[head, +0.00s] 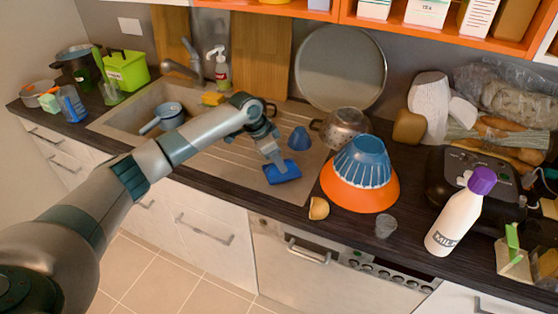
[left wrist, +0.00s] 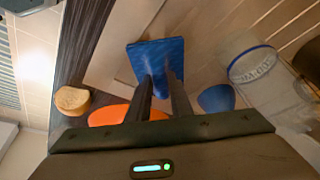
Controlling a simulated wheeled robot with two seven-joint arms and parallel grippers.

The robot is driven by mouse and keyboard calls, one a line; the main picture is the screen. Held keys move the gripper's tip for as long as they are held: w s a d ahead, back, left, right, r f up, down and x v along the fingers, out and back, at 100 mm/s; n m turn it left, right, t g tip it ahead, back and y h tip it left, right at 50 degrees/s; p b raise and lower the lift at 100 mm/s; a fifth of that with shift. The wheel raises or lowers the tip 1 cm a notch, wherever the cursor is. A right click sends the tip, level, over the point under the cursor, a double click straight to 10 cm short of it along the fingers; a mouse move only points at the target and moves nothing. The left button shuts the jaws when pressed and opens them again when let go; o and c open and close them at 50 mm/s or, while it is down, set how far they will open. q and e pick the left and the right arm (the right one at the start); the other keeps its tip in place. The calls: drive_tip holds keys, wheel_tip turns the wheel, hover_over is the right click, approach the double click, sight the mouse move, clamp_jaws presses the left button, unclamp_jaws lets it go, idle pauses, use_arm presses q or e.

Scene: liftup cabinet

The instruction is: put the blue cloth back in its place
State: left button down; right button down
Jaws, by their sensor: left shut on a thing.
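The blue cloth (head: 282,173) is a flat dark-blue rectangle at the front of the ribbed drainboard, near the counter's front edge. My left gripper (head: 276,161) reaches in from the left and is shut on the cloth, its fingers pointing down. In the left wrist view the cloth (left wrist: 156,55) shows beyond the two fingers (left wrist: 162,88). I cannot tell whether the cloth touches the drainboard. My right gripper is not in view.
An orange bowl (head: 358,191) with a blue bowl (head: 363,161) on it stands just right. A blue cone-shaped item (head: 299,138) and a metal colander (head: 345,127) are behind.

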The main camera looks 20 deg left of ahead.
use_arm(q)
drive_tip(key=c, duration=1.6)
unclamp_jaws()
drive_tip(key=shift+r, duration=0.4)
drive_tip(key=b+v, duration=0.3)
drive_tip(key=v, duration=0.9)
drive_tip(key=shift+w+d, duration=0.1)
